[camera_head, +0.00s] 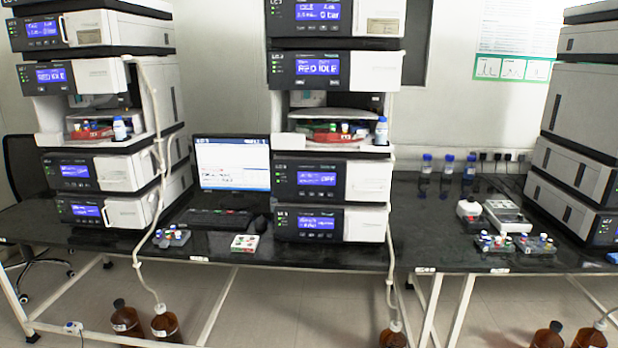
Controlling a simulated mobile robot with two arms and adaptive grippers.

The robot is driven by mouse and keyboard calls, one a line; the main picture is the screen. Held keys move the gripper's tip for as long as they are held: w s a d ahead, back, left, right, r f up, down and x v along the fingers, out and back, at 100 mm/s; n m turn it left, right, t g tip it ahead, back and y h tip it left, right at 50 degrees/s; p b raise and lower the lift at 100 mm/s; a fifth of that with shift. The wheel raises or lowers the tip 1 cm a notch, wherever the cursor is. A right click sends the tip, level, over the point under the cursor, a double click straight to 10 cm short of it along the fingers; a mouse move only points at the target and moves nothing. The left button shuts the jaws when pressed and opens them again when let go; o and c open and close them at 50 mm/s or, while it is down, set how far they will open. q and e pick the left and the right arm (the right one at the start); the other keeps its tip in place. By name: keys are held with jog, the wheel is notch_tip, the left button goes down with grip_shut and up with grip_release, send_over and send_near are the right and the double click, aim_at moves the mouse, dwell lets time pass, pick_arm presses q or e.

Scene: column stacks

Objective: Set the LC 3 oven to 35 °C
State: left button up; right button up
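The middle column stack (334,110) stands on the black bench; a small label on one of its modules appears to read LC 3. Its fourth module down (369,181) has a blue display (317,178) that seems to read OFF, with small buttons beneath. The module below it (364,224) has a blue display (316,223) too small to read. The upper module's display (318,67) seems to end in IDLE. Neither of my grippers shows in the head view.
Vial racks (515,243) and small devices (506,215) sit on the right bench (430,248). Brown bottles (166,325) stand on the floor, joined by white tubing (140,262).

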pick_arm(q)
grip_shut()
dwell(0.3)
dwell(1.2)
